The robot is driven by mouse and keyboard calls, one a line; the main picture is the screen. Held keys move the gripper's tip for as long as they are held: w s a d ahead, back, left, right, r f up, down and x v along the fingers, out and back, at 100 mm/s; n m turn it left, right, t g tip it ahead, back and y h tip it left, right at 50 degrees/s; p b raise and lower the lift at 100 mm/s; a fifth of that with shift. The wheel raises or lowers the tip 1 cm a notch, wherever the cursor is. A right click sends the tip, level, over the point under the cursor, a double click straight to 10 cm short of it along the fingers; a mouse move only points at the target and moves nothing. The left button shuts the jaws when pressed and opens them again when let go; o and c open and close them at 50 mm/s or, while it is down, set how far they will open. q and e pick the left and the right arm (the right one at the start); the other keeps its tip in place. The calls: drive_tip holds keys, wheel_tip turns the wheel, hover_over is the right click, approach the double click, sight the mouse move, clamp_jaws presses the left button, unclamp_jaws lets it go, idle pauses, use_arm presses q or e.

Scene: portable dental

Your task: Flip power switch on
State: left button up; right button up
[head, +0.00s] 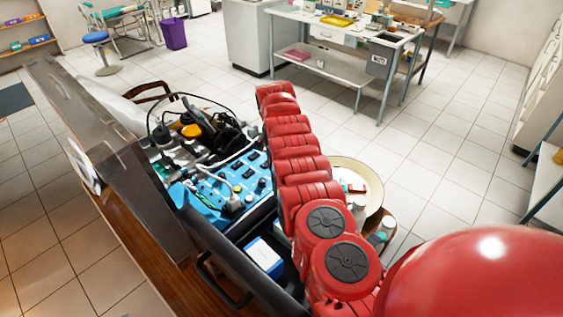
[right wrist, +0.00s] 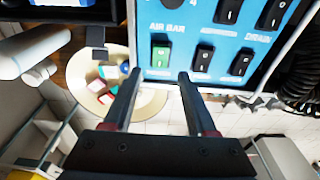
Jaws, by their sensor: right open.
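A blue control panel (head: 208,193) sits inside an open dark case (head: 140,185) in the head view. In the right wrist view the panel (right wrist: 185,18) fills the upper right. It carries a green rocker switch (right wrist: 161,54) under a label that seems to read "AIR BAR". Several black rocker switches, such as one (right wrist: 202,58) beside it, are to its right and above. I cannot read which one is the power switch. My right gripper (right wrist: 160,74) is open and empty, its fingertips just below the green switch in the picture; contact cannot be told. My left gripper is out of view.
Cables, tools and an orange-capped item (head: 191,130) crowd the case's far part. A small blue-and-white box (head: 264,257) lies near its front. A round cream tray (head: 372,178) with small items is to the right, partly behind my red right arm.

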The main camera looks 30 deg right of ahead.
wheel_tip(320, 180, up, 14)
drive_tip(key=a+b, duration=0.2)
drive_tip(key=shift+s+r+b, duration=0.25)
drive_tip(key=shift+s+b, duration=0.1)
drive_tip(key=shift+b, duration=0.05)
drive_tip(key=shift+d, duration=0.1)
